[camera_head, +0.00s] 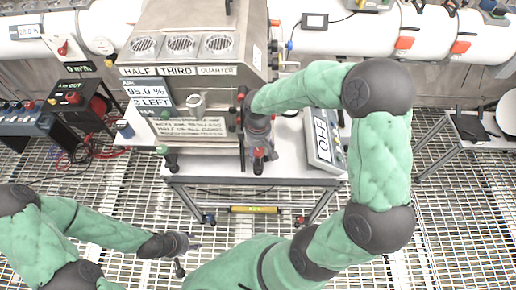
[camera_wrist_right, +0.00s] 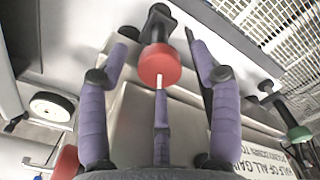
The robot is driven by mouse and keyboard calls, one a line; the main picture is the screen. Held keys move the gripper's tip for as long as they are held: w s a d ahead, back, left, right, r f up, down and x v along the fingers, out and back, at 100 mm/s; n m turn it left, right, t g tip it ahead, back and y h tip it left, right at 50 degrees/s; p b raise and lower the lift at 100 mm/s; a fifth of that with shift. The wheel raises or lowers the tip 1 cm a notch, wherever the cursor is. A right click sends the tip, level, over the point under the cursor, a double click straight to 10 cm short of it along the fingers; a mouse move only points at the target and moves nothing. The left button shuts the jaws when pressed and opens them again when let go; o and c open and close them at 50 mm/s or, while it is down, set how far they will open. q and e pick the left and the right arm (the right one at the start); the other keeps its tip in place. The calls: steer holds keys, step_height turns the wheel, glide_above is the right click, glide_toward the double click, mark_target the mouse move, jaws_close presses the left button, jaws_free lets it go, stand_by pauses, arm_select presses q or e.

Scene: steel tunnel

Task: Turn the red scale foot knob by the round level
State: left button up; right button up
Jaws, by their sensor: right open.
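The red scale foot knob (camera_wrist_right: 159,65) shows in the right wrist view, on a dark foot under the scale's edge. In the head view a red knob (camera_head: 259,153) shows at the front right of the steel scale housing (camera_head: 190,75). My right gripper (camera_wrist_right: 159,50) is open, its purple fingers spread on either side of the red knob with gaps visible. In the head view my right gripper (camera_head: 259,138) is small and dark above the knob. My left gripper (camera_head: 190,244) is low, away from the scale; its jaws are too small to read. I cannot surely identify the round level.
A green knob (camera_wrist_right: 298,134) and a white round dial (camera_wrist_right: 50,107) flank my right gripper in the wrist view. A black case (camera_head: 80,105) stands left. Floor grating is open in front.

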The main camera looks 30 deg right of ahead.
steer(key=c, duration=1.1)
steer(key=shift+c, duration=0.2)
steer(key=shift+m, duration=0.4)
steer(key=m+b, duration=0.1)
steer(key=m, duration=0.1)
steer(key=shift+m, duration=0.3)
steer(key=shift+m+b, duration=0.55)
steer(key=shift+m, duration=0.55)
steer(key=o, duration=1.1)
steer(key=shift+w, duration=0.1)
steer(key=shift+o, duration=0.2)
